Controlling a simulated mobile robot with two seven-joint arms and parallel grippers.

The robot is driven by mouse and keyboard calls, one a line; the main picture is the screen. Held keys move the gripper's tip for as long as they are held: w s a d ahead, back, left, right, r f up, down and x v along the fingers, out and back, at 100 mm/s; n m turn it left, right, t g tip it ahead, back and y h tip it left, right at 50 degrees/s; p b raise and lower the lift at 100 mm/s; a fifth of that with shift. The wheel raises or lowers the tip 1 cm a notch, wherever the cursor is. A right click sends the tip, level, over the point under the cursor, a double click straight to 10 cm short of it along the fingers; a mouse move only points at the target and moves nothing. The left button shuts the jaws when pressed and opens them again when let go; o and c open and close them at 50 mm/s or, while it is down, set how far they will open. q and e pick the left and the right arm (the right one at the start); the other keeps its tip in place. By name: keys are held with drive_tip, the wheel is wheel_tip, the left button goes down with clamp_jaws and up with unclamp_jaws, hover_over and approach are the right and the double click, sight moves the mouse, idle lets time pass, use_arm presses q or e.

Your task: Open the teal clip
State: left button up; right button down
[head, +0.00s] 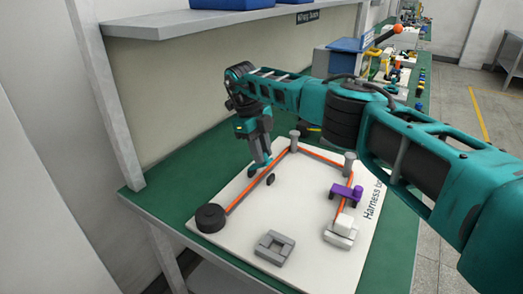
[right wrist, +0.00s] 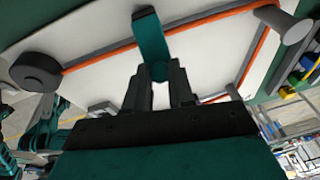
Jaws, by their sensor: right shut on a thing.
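The teal clip (head: 262,161) is at the left stretch of the orange cable (head: 240,196) on the white harness board (head: 215,247). In the right wrist view the clip (right wrist: 152,42) is a teal strip lying across the cable, its near end between my fingers. My right gripper (head: 257,146) reaches down to the clip from above and is shut on it. The right wrist view shows both dark fingertips (right wrist: 160,80) against its near end. Whether the clip's latch is open or closed cannot be told. My left gripper is in neither view.
A dark round hub (head: 210,218) stands at the board's left corner. Grey posts (head: 294,139) guide the cable. A purple clip (head: 346,192), a white connector (head: 344,223) and a grey square fixture (head: 275,247) are on the board. A shelf (head: 200,20) overhangs behind.

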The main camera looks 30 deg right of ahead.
sight(255, 166)
drive_tip(key=shift+w+r, duration=0.1)
drive_tip(key=c, duration=1)
unclamp_jaws()
drive_tip(key=shift+o, duration=0.2)
drive_tip(key=v, duration=0.7)
drive_tip(key=shift+r, duration=0.2)
